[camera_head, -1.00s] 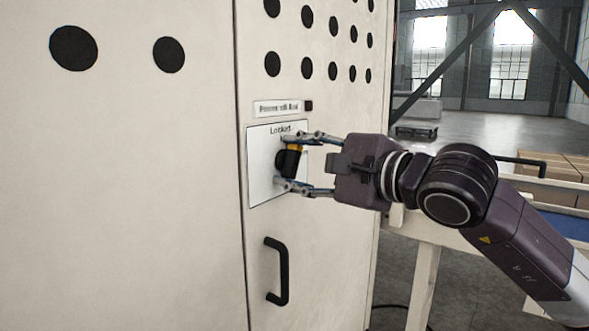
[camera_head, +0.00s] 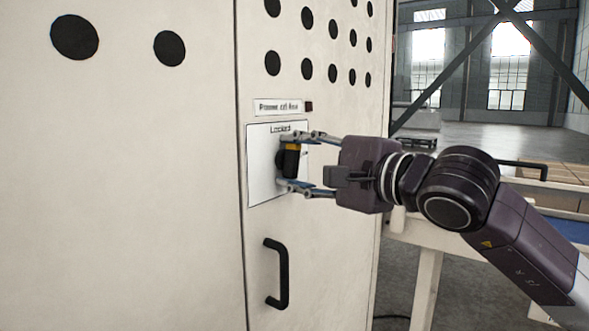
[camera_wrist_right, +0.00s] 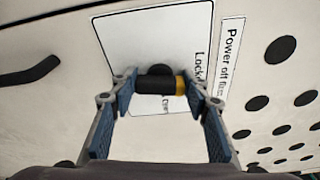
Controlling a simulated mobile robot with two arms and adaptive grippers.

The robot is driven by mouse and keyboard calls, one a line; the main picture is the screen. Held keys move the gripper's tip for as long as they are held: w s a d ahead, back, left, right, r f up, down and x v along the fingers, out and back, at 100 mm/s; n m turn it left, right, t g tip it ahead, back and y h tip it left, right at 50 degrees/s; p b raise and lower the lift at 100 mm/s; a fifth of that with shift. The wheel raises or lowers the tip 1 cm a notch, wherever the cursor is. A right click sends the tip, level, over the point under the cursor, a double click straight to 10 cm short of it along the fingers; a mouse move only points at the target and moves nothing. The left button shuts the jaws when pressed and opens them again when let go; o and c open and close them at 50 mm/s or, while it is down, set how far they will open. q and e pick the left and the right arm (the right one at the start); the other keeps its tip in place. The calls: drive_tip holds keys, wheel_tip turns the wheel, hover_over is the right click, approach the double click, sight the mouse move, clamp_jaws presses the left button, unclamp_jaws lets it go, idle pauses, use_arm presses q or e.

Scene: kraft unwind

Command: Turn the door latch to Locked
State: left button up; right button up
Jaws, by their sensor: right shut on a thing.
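The door latch (camera_head: 289,162) is a black knob with a yellow end on a white label plate (camera_head: 262,180) on the cabinet door. It stands about upright, its yellow end up toward the word "Locked". In the right wrist view the latch (camera_wrist_right: 158,86) lies across the space between the fingers, its yellow end beside the partly covered "Locked" text. My right gripper (camera_head: 286,161) is shut on the latch, one finger at its top end and one at its bottom end. It also shows in the right wrist view (camera_wrist_right: 160,90). My left gripper is not in view.
A black door handle (camera_head: 279,273) sits below the plate. A small "Power off" sign (camera_head: 278,107) is above it. The cabinet has round black holes. A pale table frame (camera_head: 426,285) stands to the right of the cabinet, below my right arm.

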sight(299, 162)
drive_tip(key=shift+d+f+n+b, duration=0.1)
drive_tip(key=shift+n+b, duration=0.5)
drive_tip(key=shift+b, duration=0.05)
drive_tip(key=shift+n+t+b, duration=0.3)
drive_tip(key=shift+n, duration=0.2)
drive_tip(key=o, duration=1.7)
drive_tip(key=shift+w+d+b+v, duration=0.15)
drive_tip(key=shift+b+v, duration=0.25)
drive_tip(key=shift+v, duration=0.6)
drive_tip(key=shift+w+d+b+v, duration=0.15)
drive_tip(key=shift+b+v, duration=0.2)
drive_tip(key=shift+v, duration=0.65)
drive_tip(key=shift+b+v, duration=0.35)
drive_tip(key=shift+v, duration=0.7)
